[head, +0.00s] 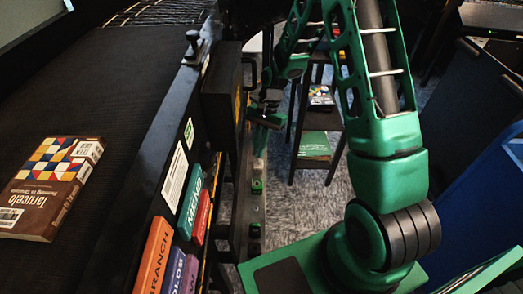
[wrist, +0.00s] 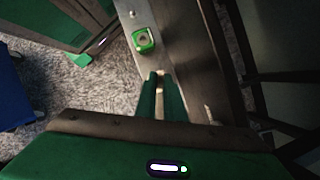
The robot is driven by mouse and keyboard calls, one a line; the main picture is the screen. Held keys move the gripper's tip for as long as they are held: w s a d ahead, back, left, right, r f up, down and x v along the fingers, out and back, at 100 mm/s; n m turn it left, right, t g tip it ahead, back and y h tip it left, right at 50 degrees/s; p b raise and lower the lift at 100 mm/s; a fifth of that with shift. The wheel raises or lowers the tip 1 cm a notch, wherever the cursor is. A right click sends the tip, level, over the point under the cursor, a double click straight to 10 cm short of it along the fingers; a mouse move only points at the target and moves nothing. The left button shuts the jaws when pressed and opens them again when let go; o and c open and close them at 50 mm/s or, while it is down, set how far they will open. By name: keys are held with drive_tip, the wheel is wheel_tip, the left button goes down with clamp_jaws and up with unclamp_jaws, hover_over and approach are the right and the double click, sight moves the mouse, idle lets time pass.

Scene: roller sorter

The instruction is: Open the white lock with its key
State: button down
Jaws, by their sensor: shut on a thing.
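My gripper (wrist: 160,76) is shut on a small pale thing (wrist: 160,86) at its fingertips. Its shape is mostly hidden, and I cannot tell for sure that it is the key. In the head view my gripper (head: 266,117) is beside the black box, over the upper part of a metal strip. In the wrist view the fingertips are over or against that strip (wrist: 186,85), close to a green square fitting with a round centre (wrist: 145,40). I cannot make out a white lock in either view.
Several green-marked fittings (head: 257,186) run down the strip in the head view. A black box (head: 222,95) stands left of my gripper. A brown book (head: 48,188) lies on the dark conveyor (head: 95,90). Upright books (head: 155,255) stand beside it. A dark stool (head: 318,125) stands behind.

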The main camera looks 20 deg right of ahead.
drive_tip(key=shift+r, duration=1.7)
drive_tip(key=shift+w+d+f, duration=0.1)
drive_tip(key=shift+w, duration=0.05)
drive_tip(key=shift+w+d+n, duration=0.1)
drive_tip(key=shift+d+n, duration=0.05)
drive_tip(key=shift+n, duration=0.25)
drive_tip(key=w+d+f+n+g+h, duration=0.1)
drive_tip(key=w+d+n+h, duration=0.2)
drive_tip(key=d+n, duration=0.3)
drive_tip(key=shift+w+n+g+h, duration=0.3)
drive_tip(key=shift+w+n+g, duration=0.15)
drive_tip(key=shift+n, duration=1.25)
